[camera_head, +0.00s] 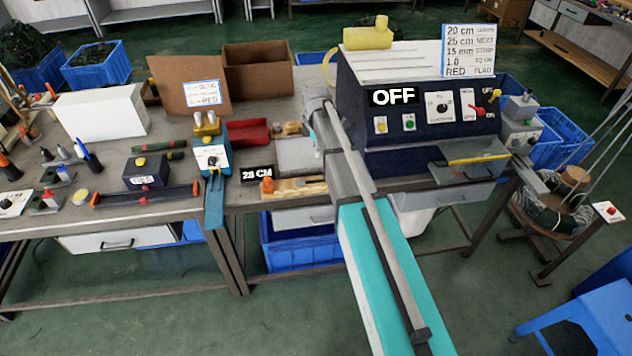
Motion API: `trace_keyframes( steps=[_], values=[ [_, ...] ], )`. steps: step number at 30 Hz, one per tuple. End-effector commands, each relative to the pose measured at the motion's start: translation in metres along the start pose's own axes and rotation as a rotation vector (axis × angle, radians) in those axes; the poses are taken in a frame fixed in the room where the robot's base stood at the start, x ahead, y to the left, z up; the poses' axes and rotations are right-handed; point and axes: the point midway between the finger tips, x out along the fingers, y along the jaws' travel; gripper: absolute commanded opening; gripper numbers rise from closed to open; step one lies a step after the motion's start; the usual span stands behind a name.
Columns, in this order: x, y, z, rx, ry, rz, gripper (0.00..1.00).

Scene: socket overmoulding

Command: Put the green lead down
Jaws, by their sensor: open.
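My gripper is not in view. I cannot make out a green lead for certain. Two short dark green rods with reddish parts (146,156) lie on the left bench behind a small dark box; they are too small to tell what they are. A long teal trough (372,262) with a grey rail runs from the machine toward the front edge of the picture. No lead can be seen lying in it.
The dark machine (430,120) shows OFF. A blue hand press (213,165) stands near a 28 CM sign (257,172). A white box (102,113) and cardboard boxes (258,70) stand behind. A blue stool (590,315) is at lower right. Small tools crowd the left bench.

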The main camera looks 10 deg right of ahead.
Motion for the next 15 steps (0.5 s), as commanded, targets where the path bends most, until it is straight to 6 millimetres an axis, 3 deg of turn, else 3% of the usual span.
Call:
trace_keyframes(
  steps=[15],
  values=[
    [0.013, -0.001, 0.000, 0.003, 0.000, 0.000, 0.60]
  ],
)
